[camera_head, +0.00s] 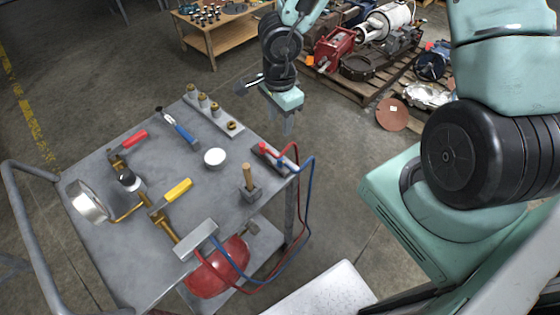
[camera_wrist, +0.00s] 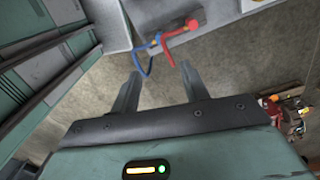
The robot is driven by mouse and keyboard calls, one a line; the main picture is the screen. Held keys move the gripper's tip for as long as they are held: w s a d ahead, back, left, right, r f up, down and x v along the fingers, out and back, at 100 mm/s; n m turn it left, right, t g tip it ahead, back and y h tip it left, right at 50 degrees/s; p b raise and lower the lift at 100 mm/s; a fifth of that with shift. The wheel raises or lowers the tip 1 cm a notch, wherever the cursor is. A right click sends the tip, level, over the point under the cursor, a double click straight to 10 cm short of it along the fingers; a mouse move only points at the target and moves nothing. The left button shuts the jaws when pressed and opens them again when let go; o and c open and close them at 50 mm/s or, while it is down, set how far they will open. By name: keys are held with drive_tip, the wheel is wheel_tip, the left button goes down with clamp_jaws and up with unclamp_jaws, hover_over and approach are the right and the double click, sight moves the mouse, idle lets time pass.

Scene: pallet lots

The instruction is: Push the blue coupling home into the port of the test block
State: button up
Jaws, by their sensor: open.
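A dark, narrow block (camera_head: 270,160), apparently the test block, sits at the right edge of the cart top. A red coupling (camera_head: 263,148) is on it, also seen in the wrist view (camera_wrist: 192,25). The blue coupling (camera_wrist: 154,41) is small in the wrist view, near the cart edge with a blue hose (camera_wrist: 137,59) curving from it. Whether it touches or enters a port cannot be told. My gripper (camera_head: 288,128) hangs just beyond the cart's right corner. In the wrist view my gripper (camera_wrist: 157,70) is open and empty, its fingertips short of the coupling.
Loaded pallets (camera_head: 350,75) stand behind.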

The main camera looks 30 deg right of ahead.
drive_tip(key=b, duration=0.4)
hover_over(280, 158)
wheel_tip(280, 158, down, 12)
drive_tip(key=shift+a+r, duration=0.1)
drive_tip(key=shift+r, duration=0.1)
wheel_tip(280, 158, down, 5)
drive_tip(key=shift+f+b, duration=0.15)
drive_tip(key=shift+b, duration=0.75)
drive_tip(key=shift+c, duration=0.4)
clamp_jaws()
